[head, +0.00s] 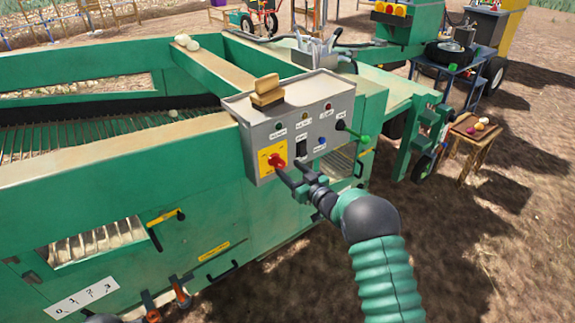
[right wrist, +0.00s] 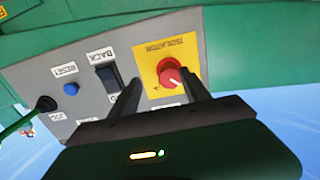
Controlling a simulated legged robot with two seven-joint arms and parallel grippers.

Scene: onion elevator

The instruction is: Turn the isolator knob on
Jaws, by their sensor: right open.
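The isolator knob (head: 276,160) is a round red knob on a yellow plate (head: 267,165), at the lower left of a grey control panel (head: 313,125). In the right wrist view the red knob (right wrist: 170,74) has a white pointer line on it, and its plate reads ISOLATOR. My right gripper (head: 287,172) is in front of the panel, just right of and below the knob. In the right wrist view its two fingers (right wrist: 165,92) are apart, with the knob showing between their tips and nothing held. I cannot tell whether they touch it. My left gripper cannot be made out.
A black rocker switch (right wrist: 107,77) and a blue button (right wrist: 71,88) sit beside the plate. A lever with a green knob (head: 363,139) sticks out at the panel's right. A small wooden table (head: 475,135) stands right.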

